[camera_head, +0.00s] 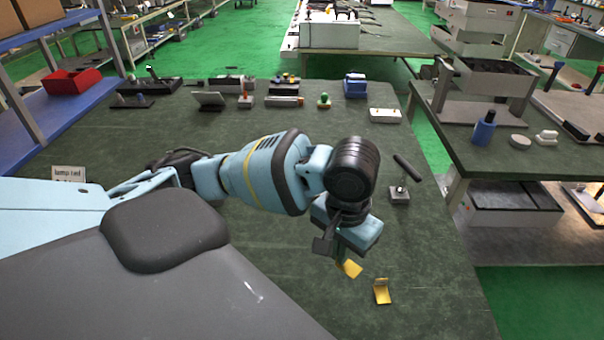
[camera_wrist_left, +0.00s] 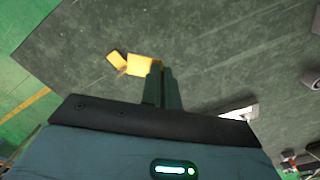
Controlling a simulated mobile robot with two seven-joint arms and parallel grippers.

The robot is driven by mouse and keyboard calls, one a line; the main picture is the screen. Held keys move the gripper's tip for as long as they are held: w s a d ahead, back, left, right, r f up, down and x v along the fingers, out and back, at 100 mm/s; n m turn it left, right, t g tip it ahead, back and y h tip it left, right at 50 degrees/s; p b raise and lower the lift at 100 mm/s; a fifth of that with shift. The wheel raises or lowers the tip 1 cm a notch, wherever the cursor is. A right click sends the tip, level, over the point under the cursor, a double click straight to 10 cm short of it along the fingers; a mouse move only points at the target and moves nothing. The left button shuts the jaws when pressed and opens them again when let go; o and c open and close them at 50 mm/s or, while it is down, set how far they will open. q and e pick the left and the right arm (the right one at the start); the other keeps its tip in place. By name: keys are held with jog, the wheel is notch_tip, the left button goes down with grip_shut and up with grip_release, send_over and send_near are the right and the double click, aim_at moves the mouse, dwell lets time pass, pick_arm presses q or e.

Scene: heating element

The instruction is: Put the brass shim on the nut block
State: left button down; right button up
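A flat yellow, brass-coloured piece, which I take for the brass shim (camera_head: 352,268), is at the fingertips of my left gripper (camera_head: 344,262). In the left wrist view the shim (camera_wrist_left: 142,65) juts out to the left from the tips of the nearly closed fingers (camera_wrist_left: 161,75). A second yellow piece, bent like an angle bracket (camera_head: 382,292), lies on the table and also shows in the wrist view (camera_wrist_left: 116,61). A small grey block (camera_head: 399,195) with a dark bar above it stands behind the gripper; I cannot tell if it is the nut block. My right gripper is not in view.
The dark green table (camera_head: 432,250) is clear around the bracket and along its right side. Tools and small parts, including a blue box (camera_head: 355,85) and a white block (camera_head: 384,115), stand along its back. A red bin (camera_head: 72,81) is on the left shelf.

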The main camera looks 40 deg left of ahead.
pick_arm(q)
jog(key=w+a+f+m+b, duration=0.1)
jog(key=w+a+f+m, duration=0.1)
jog(key=w+a+m, duration=0.8)
jog(key=shift+w+a+f, duration=0.15)
jog(key=shift+w+a, duration=0.45)
jog(key=shift+a, duration=0.45)
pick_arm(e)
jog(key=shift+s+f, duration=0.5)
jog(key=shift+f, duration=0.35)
